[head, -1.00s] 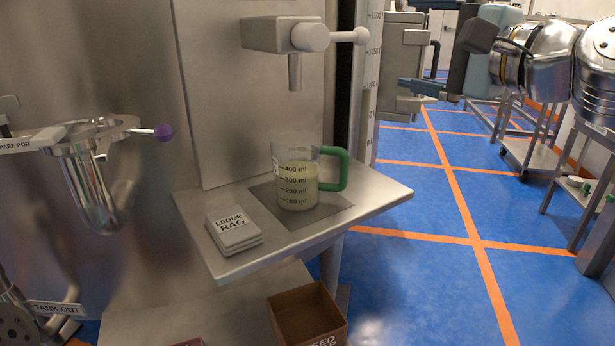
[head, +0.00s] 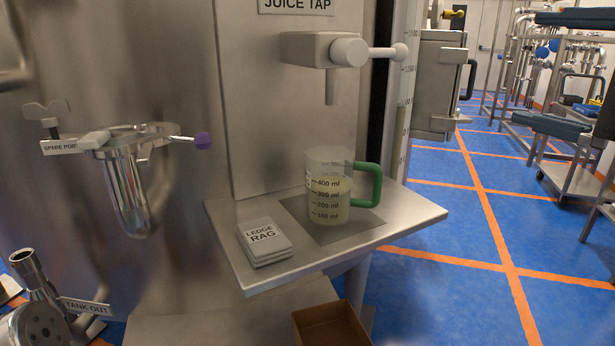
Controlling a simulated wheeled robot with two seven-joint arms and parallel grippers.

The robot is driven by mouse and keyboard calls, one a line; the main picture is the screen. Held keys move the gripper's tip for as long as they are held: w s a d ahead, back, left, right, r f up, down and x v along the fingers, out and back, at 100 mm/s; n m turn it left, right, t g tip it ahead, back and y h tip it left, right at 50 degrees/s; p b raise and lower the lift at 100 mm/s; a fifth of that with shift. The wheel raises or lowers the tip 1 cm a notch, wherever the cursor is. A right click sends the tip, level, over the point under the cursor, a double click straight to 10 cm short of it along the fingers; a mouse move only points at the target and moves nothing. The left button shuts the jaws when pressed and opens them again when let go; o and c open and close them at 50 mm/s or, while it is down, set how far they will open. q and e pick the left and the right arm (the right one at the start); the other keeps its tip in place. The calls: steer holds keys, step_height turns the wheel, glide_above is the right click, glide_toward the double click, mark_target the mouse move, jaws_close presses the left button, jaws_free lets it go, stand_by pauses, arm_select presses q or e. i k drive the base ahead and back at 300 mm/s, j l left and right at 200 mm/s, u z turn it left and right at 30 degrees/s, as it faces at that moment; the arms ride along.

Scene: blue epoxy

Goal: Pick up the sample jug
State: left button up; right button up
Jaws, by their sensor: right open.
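The sample jug (head: 328,207) is a clear measuring jug with a green handle (head: 371,186) on its right side. It stands upright on a grey pad on the steel ledge (head: 408,212), below the juice tap, with pale yellow liquid up to about the 400 ml mark. My left gripper is not in view.
The juice tap (head: 331,84) juts out above the jug. A ledge rag (head: 264,243) lies to the jug's left. A purple-knobbed spare port (head: 128,180) is at the left. A brown box (head: 331,325) sits below the ledge. Blue floor (head: 450,290) is open at the right.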

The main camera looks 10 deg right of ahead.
mark_target(329, 169)
steer(key=k+l, duration=0.2)
steer(key=k, duration=0.3)
steer(key=k+l, duration=0.2)
steer(key=k, duration=0.25)
